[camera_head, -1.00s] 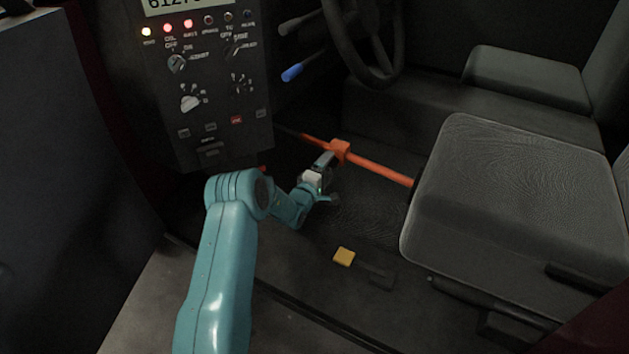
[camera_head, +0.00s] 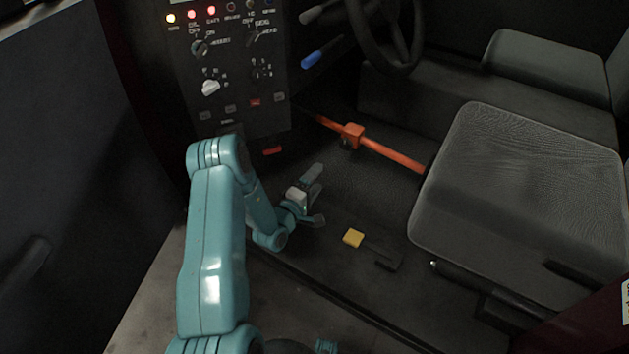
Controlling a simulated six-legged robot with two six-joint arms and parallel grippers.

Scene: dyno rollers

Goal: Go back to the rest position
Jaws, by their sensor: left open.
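My left gripper (camera_head: 316,192) is open and empty at the end of the teal left arm. It hangs over the dark cab floor, below and to the left of the orange bar and apart from it. The orange bar (camera_head: 390,154) runs slantwise from the control panel to the seat, with an orange block (camera_head: 352,132) on it. My right gripper is not in view.
The control panel (camera_head: 235,85) with lit lamps and knobs stands at upper left. The seat (camera_head: 520,190) fills the right, with a steering wheel (camera_head: 385,35) behind. A yellow-ended pedal or lever (camera_head: 353,238) sits on the floor close to the gripper. A dark door (camera_head: 80,170) is at left.

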